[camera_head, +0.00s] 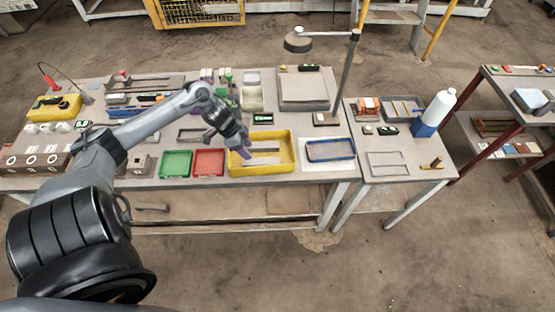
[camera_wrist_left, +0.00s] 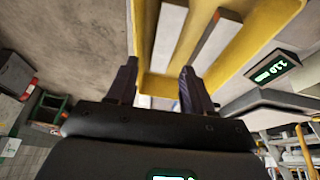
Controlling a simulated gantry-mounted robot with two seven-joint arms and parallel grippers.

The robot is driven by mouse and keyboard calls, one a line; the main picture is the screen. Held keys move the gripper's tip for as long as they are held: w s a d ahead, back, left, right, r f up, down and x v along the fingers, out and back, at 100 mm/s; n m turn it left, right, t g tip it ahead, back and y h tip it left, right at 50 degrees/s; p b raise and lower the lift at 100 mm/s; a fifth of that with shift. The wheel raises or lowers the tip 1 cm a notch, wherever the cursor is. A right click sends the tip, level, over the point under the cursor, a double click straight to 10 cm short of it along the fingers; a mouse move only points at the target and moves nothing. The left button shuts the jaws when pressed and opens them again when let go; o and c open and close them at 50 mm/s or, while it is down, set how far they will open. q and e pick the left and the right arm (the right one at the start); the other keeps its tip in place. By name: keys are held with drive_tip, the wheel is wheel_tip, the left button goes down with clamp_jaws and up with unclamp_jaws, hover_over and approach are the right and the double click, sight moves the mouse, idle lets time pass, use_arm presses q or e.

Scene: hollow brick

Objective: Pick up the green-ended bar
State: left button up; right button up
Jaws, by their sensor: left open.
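My left gripper (camera_head: 243,148) is over the left part of the yellow tray (camera_head: 262,174) on the bench. In the left wrist view its two dark fingers (camera_wrist_left: 158,88) are apart, with nothing held between them. That view shows the yellow tray (camera_wrist_left: 262,25) just past the fingertips, with two pale, long bar-like pieces (camera_wrist_left: 168,38) in or across it. I see no green end on them, and I cannot tell which piece is the green-ended bar. The gripper and wrist cover part of the tray in the head view. My right gripper is not in view.
A red tray (camera_head: 208,175) and a green tray (camera_head: 163,174) stand left of the yellow one. A blue-rimmed tray (camera_head: 330,160) is to its right. A lamp post (camera_head: 346,80) rises behind. A side table holds a white-and-blue bottle (camera_head: 438,110).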

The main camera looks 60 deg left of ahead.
sight(259, 161)
use_arm(q)
drive_tip(key=shift+s+a+f+b, duration=0.15)
drive_tip(key=shift+a+f+b, duration=0.1)
drive_tip(key=shift+a+b, duration=0.25)
drive_tip(key=x, duration=0.4)
drive_tip(key=shift+w+d+b, duration=0.1)
drive_tip(key=shift+w+b, duration=0.2)
drive_tip(key=shift+w, duration=0.1)
drive_tip(key=shift+b+x, duration=0.3)
drive_tip(key=shift+x, duration=2.8)
drive_tip(key=shift+d, duration=0.1)
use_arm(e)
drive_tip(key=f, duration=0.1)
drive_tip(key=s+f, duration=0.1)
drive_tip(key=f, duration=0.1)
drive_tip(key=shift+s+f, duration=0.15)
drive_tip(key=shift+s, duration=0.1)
use_arm(q)
drive_tip(key=shift+c, duration=0.5)
drive_tip(key=c, duration=0.7)
clamp_jaws()
drive_tip(key=shift+r, duration=0.15)
